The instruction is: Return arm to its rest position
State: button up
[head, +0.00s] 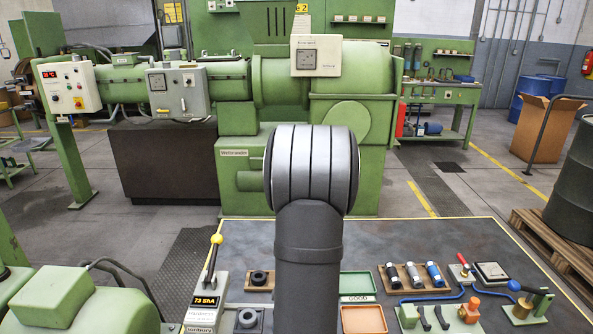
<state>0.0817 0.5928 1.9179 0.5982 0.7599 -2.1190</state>
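My arm rises in the middle of the head view as a dark grey link with a lighter banded joint at its top. It stands in front of the dark worktable (450,240). My gripper is not in view, so I cannot see its fingers or whether it holds anything. The arm hides the middle of the table and part of the green extruder (235,185) behind it.
A tester (206,300) reading 73 ShA with a yellow-knobbed lever stands left of my arm, near black rings (259,278). Right are a green tray (357,284), an orange tray (363,320), a wooden rack (415,278) with three cylinders, and small fixtures (468,309).

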jog(key=shift+f, duration=0.1)
jog(key=c, duration=0.7)
jog(key=shift+d, duration=0.25)
jog(key=o, duration=0.7)
